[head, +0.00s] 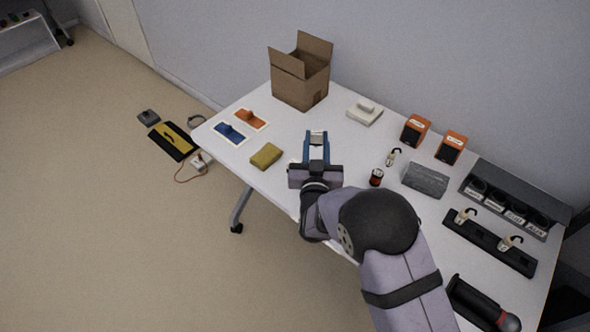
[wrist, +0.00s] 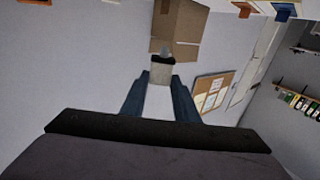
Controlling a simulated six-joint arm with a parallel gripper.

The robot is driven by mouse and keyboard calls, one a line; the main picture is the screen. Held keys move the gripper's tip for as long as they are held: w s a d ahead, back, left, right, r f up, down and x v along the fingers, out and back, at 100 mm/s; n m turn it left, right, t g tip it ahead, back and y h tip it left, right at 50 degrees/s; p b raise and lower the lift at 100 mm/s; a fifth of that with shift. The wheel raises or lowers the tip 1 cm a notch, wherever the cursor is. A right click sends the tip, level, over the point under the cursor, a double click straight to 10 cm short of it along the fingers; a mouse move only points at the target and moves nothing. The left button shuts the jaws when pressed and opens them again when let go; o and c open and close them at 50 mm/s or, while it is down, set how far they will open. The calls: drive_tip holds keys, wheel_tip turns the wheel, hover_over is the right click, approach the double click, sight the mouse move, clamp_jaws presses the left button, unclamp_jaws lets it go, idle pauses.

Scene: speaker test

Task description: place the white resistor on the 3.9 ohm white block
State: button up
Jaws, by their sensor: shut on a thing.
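A white block (head: 362,117) lies at the back of the table, right of the cardboard box. A smaller white piece (head: 366,105) sits on its top. No 3.9 ohm marking is readable. My gripper (head: 316,138) has blue fingers and is left of and nearer than the white block. It also shows in the wrist view (wrist: 158,84). It is shut on a small pale piece (wrist: 161,74) with a dark end, which sticks out past the fingertips. I cannot tell whether this piece is the white resistor. It is hardly visible in the head view.
An open cardboard box (head: 300,82) stands at the back left. Blue (head: 230,133) and orange (head: 250,119) pieces and a yellow block (head: 266,155) lie left of my arm. Orange-black boxes (head: 451,148), a grey block (head: 425,180) and a black rack (head: 488,241) are to the right.

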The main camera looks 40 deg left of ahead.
drive_tip(key=s+a+r+n+g+y+b, duration=0.1)
drive_tip(key=s+a+r+n+g+y, duration=0.15)
drive_tip(key=a, duration=0.25)
drive_tip(key=p, duration=0.1)
hover_over(295, 158)
drive_tip(key=v, duration=0.5)
drive_tip(key=shift+m+t+h, duration=0.25)
drive_tip(key=shift+m+t, duration=0.2)
drive_tip(key=shift+s+a+f, duration=0.1)
drive_tip(key=shift+a+f, duration=0.1)
drive_tip(key=shift+f, duration=2.45)
drive_tip(key=shift+a+f, duration=0.15)
drive_tip(key=shift+f, duration=2.5)
drive_tip(key=shift+f, duration=0.1)
drive_tip(key=o, duration=1.1)
drive_tip(key=shift+c, duration=0.2)
drive_tip(key=shift+s+d, duration=0.15)
drive_tip(key=shift+d, duration=0.05)
drive_tip(key=b+v, duration=0.1)
drive_tip(key=v, duration=1)
drive_tip(key=shift+s+d, duration=0.2)
